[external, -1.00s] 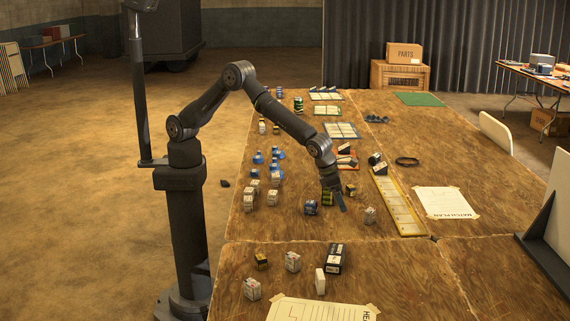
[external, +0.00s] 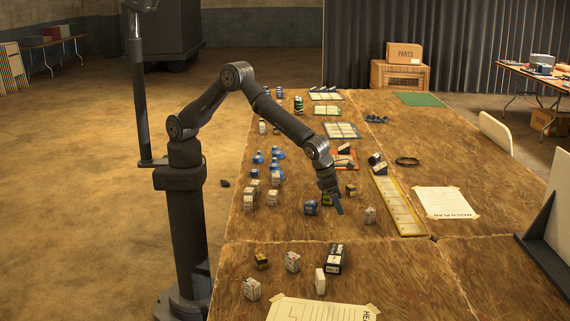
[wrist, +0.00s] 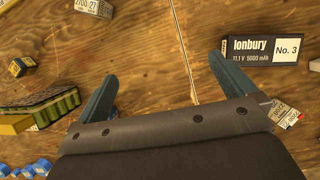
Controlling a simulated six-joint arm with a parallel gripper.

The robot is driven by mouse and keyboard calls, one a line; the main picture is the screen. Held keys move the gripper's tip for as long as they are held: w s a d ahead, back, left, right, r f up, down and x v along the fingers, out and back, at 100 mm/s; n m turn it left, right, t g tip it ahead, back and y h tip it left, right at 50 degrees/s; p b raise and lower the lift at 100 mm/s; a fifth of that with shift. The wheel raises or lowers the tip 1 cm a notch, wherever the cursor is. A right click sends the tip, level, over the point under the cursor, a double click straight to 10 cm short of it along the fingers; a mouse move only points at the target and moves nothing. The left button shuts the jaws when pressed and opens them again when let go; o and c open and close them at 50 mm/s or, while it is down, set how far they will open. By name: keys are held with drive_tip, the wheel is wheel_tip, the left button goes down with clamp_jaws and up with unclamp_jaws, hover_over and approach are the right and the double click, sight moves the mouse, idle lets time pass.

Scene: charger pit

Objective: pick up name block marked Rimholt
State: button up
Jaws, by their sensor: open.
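I cannot read the name Rimholt on any block in either view. My gripper (wrist: 162,72) is open in the wrist view, with bare wood and a seam between its fingers and nothing held. In the external view my gripper (external: 334,202) is low over the middle of the table, beside a green-and-black pack (external: 327,201). That pack (wrist: 50,108) lies left of the left finger in the wrist view. A black block marked Ionbury, No. 3 (wrist: 262,50) lies beyond the right finger.
A yellow-edged strip tray (external: 400,205) and a taped match plan sheet (external: 445,202) lie to the right. Several white and blue blocks stand along the left side. A black box (external: 335,258) and small blocks stand nearer the camera. Bare wood lies between these groups.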

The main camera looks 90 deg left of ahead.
drive_tip(key=shift+c, duration=0.4)
drive_tip(key=c, duration=1.1)
drive_tip(key=n+g+h, duration=0.3)
drive_tip(key=n+h, duration=0.3)
drive_tip(key=n, duration=1.3)
approach(320, 273)
drive_tip(key=x, duration=0.8)
drive_tip(key=shift+w+d+f, duration=0.1)
drive_tip(key=shift+d+f, duration=0.05)
drive_tip(key=shift+f, duration=0.15)
